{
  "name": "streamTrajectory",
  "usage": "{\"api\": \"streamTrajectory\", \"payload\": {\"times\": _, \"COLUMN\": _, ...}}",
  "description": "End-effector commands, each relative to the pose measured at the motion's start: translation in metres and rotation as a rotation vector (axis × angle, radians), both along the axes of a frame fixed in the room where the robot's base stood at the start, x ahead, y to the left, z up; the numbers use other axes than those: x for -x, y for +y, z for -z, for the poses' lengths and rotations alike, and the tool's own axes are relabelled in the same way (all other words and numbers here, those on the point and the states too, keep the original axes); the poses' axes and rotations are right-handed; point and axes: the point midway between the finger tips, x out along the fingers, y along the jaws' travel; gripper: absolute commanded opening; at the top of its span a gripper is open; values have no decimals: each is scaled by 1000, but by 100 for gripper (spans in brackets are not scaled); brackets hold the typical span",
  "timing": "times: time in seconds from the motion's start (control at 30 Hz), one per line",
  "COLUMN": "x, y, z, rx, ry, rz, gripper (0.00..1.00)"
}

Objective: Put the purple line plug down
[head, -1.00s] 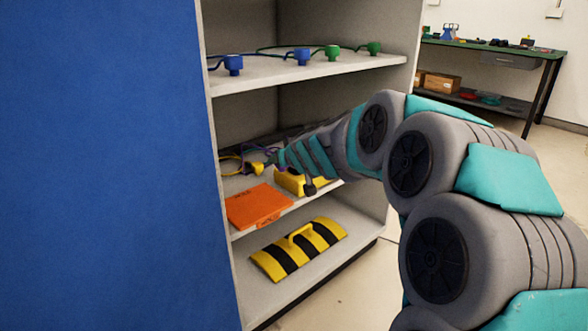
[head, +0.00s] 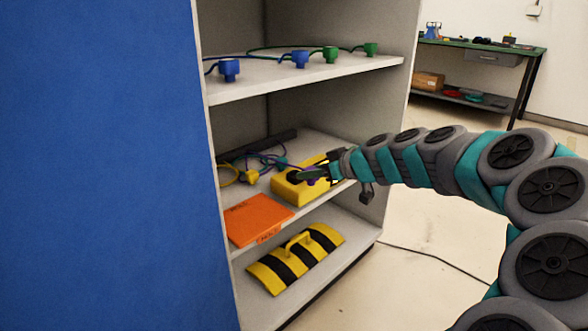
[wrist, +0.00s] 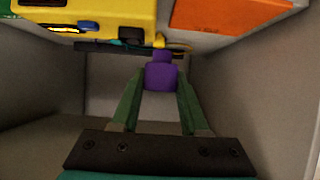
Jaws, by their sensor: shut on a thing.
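The purple line plug (wrist: 160,76) is between the two green fingers of my gripper (wrist: 160,84) in the wrist view. My gripper is shut on it. In the head view my gripper (head: 308,174) reaches in over the middle shelf (head: 238,198), at the yellow box (head: 288,190). I cannot tell whether the plug touches the box or the shelf.
An orange folder-like slab (head: 257,219) lies left of the box. Cords and a yellow plug (head: 249,177) lie behind it. Blue plugs (head: 229,70) and green plugs (head: 330,55) stand on the upper shelf. A striped yellow-black piece (head: 297,258) lies on the bottom shelf.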

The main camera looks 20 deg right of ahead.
Motion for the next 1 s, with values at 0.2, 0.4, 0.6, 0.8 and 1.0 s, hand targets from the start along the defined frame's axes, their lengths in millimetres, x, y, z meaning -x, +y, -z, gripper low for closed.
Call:
{"api": "streamTrajectory", "payload": {"times": 0.2, "x": -48, "y": -5, "z": 6, "rx": -1, "ry": 3, "rz": -1, "gripper": 0}}
{"api": "streamTrajectory", "payload": {"times": 0.4, "x": -87, "y": -10, "z": 10, "rx": -1, "ry": 3, "rz": 1, "gripper": 0}}
{"api": "streamTrajectory", "payload": {"times": 0.6, "x": -114, "y": -14, "z": 11, "rx": 1, "ry": 2, "rz": 3, "gripper": 0}}
{"api": "streamTrajectory", "payload": {"times": 0.8, "x": -125, "y": -14, "z": 12, "rx": -2, "ry": 1, "rz": 1, "gripper": 0}}
{"api": "streamTrajectory", "payload": {"times": 1.0, "x": -128, "y": -14, "z": 36, "rx": -4, "ry": 2, "rz": 0, "gripper": 0}}
